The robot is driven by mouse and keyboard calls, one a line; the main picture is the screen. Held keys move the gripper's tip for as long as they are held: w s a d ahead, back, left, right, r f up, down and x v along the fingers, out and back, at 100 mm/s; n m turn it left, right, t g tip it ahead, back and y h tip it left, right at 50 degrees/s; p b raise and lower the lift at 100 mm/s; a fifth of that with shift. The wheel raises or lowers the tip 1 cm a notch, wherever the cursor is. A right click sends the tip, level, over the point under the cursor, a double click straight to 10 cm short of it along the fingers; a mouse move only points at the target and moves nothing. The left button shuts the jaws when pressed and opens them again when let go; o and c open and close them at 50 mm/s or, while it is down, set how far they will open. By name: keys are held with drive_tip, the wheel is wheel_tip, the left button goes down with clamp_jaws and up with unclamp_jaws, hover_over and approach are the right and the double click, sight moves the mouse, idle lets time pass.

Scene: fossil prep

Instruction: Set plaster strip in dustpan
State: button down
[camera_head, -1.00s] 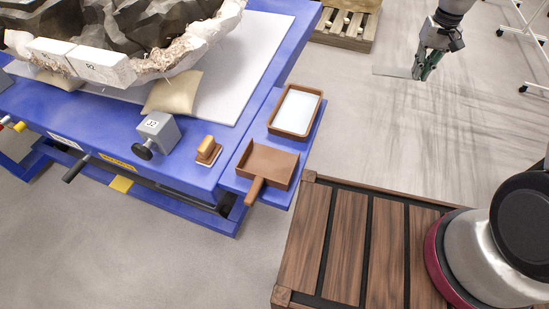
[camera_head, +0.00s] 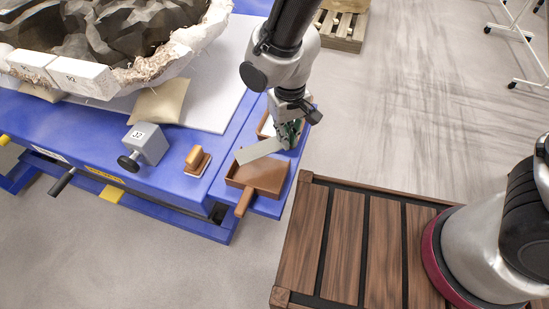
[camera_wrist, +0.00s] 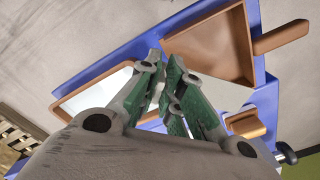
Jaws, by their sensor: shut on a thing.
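The plaster strip (camera_head: 260,150) is a thin pale grey piece. In the head view my gripper (camera_head: 290,134) is shut on its right end, and the strip sticks out to the left. It appears over the far rim of the brown dustpan (camera_head: 262,177); I cannot tell whether they touch. The dustpan lies on the blue side shelf with its handle toward the front. In the wrist view my green-padded fingers (camera_wrist: 172,88) are in front of the dustpan (camera_wrist: 215,42).
A brown-rimmed tray (camera_wrist: 72,103) with a white inside lies beside the dustpan, partly hidden by my gripper in the head view. A brown-handled brush or block (camera_head: 197,161) and a grey box (camera_head: 148,142) stand on the blue table (camera_head: 180,185). A wooden pallet (camera_head: 340,235) is right of the shelf.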

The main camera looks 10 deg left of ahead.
sight(285, 159)
wheel_tip(285, 159, down, 7)
drive_tip(key=shift+r, duration=0.2)
drive_tip(key=shift+f, duration=0.1)
drive_tip(key=c, duration=1.9)
unclamp_jaws()
drive_tip(key=shift+o, duration=0.2)
wheel_tip(285, 159, up, 12)
drive_tip(key=shift+r, duration=0.15)
drive_tip(key=shift+w, duration=0.1)
